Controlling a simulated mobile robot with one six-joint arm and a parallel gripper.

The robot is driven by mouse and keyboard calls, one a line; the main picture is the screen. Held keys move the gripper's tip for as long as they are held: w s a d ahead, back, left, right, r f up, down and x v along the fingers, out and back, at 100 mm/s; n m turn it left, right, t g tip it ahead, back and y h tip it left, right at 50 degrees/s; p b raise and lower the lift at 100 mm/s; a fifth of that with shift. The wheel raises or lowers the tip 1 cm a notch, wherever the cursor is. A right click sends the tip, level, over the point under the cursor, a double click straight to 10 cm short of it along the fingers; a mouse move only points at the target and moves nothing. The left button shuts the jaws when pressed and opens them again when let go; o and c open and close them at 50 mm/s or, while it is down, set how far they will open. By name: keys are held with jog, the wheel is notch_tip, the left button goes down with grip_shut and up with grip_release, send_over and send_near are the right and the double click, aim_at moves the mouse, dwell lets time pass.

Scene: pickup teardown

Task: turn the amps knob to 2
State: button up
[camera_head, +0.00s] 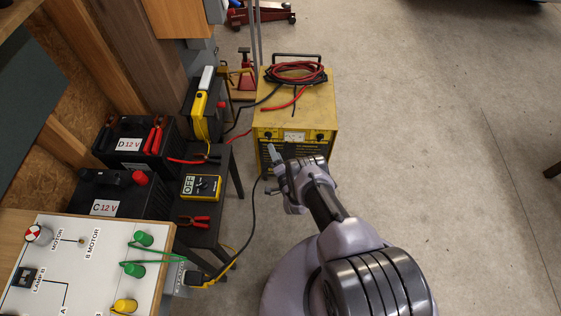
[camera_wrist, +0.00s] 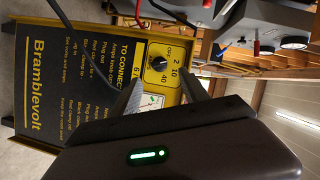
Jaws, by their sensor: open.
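The yellow battery charger (camera_head: 318,108) stands on the floor, with a gauge (camera_head: 293,137) and dark knobs on its front panel. In the wrist view the panel appears turned on its side. The amps knob (camera_wrist: 158,63) is a black dial with OFF, 2, 10 and 40 printed around it. I cannot tell clearly which mark its pointer faces. My gripper (camera_head: 275,158) is in front of the charger's front panel. In the wrist view my gripper (camera_wrist: 163,90) is open and empty, its fingers spread below the knob and seemingly apart from it. The gauge is partly hidden by a finger.
Red and black cables (camera_head: 295,72) lie coiled on the charger. Left of it, a dark bench (camera_head: 232,190) holds a yellow multimeter (camera_head: 201,187) and clamps. Batteries (camera_head: 135,140) and a wired white board (camera_head: 85,260) are farther left.

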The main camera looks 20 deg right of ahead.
jog(key=s+r, duration=0.1)
jog(key=s, duration=0.8)
jog(key=shift+s+d+p, duration=0.2)
jog(key=shift+s+p, duration=0.15)
jog(key=shift+p, duration=0.05)
jog(key=shift+r, duration=0.1)
